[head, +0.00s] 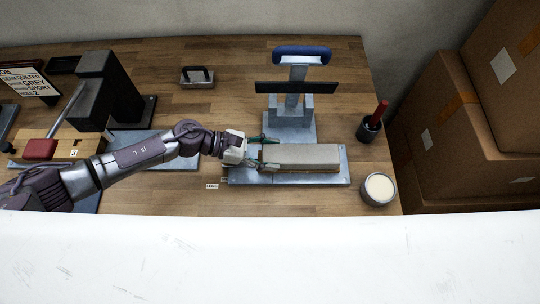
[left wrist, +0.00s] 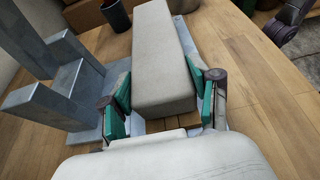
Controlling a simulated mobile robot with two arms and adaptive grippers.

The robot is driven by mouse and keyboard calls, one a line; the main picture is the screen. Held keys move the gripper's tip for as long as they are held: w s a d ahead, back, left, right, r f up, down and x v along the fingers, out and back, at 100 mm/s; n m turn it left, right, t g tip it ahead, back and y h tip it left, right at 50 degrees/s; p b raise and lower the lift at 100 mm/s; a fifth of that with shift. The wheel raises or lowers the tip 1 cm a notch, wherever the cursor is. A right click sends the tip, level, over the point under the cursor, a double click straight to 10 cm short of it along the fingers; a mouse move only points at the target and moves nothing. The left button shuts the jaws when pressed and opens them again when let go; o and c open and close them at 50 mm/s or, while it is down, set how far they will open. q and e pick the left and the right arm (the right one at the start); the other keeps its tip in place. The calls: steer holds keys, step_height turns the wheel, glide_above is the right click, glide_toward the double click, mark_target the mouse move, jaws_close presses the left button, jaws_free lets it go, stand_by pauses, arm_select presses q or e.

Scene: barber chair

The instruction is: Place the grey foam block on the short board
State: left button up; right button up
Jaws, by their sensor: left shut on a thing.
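The grey foam block (head: 300,157) is long and lies lengthwise over a metal plate (head: 340,180) at right of centre in the head view. My left gripper (head: 262,153) is shut on its left end. In the left wrist view the block (left wrist: 165,60) sits between the green finger pads of my left gripper (left wrist: 163,100). A strip of wooden board (left wrist: 165,125) shows under it; whether the block rests fully on it I cannot tell. Part of my right gripper (left wrist: 285,20) shows at the top right of the wrist view; its fingertips are not clear.
A blue-topped metal press (head: 293,105) stands behind the block. A dark cup with a red handle (head: 371,125) and a round tin (head: 378,189) stand to the right. A wooden board (head: 75,145) and a black stand (head: 95,90) are left. Boxes (head: 450,120) flank the table.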

arm_select(q)
steer(key=shift+f, duration=0.2)
steer(key=o, duration=1.2)
steer(key=shift+c, duration=0.2)
